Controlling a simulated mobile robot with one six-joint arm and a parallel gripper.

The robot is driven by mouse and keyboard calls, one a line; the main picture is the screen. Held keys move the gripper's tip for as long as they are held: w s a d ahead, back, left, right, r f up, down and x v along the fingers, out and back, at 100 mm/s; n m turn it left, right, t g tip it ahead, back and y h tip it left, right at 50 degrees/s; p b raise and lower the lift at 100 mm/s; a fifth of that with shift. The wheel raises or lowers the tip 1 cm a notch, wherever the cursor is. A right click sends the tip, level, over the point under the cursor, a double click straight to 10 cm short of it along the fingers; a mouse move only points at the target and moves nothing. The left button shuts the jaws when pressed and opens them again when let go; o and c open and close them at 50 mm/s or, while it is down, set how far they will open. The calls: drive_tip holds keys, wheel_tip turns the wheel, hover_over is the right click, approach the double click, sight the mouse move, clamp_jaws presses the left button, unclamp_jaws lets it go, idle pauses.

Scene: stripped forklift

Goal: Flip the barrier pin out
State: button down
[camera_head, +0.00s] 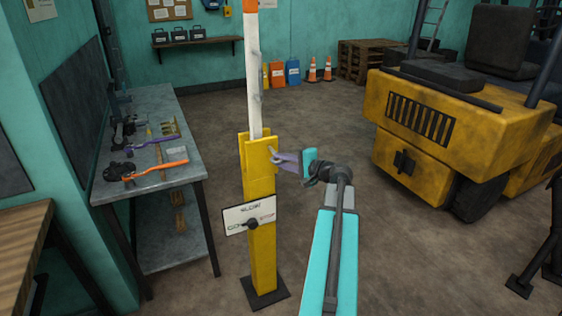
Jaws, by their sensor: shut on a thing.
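The barrier post (263,260) is a yellow upright column on a dark base plate in the middle of the head view. A white barrier arm (254,80) with an orange end stands upright in the top of the post. The barrier pin (273,153) shows as a small grey piece at the upper right of the post. My gripper (286,160), with purple-grey fingers, reaches in from the right and is shut on the pin. The fingers hide most of the pin, so I cannot tell how far it sits in the post.
A sign with a black knob (250,222) is on the post front. A metal workbench (150,187) with tools stands at left. A yellow forklift (450,125) stands at right. Traffic cones (312,72) and pallets (365,62) are at the back. The floor behind the post is clear.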

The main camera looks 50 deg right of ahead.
drive_tip(key=shift+s+a+f, duration=0.1)
drive_tip(key=shift+s+f, duration=0.05)
drive_tip(key=shift+f, duration=0.35)
drive_tip(key=c, duration=1.9)
unclamp_jaws()
drive_tip(key=shift+c, duration=0.2)
drive_tip(key=shift+o, duration=0.6)
drive_tip(key=shift+r, duration=0.1)
drive_tip(key=shift+r, duration=0.1)
drive_tip(key=shift+s+d, duration=0.1)
drive_tip(key=shift+d, duration=0.1)
drive_tip(key=s+r+b, duration=0.2)
drive_tip(key=s, duration=1.1)
drive_tip(key=shift+s+r+b, duration=0.15)
drive_tip(key=shift+r+b, duration=0.2)
drive_tip(key=shift+r, duration=0.05)
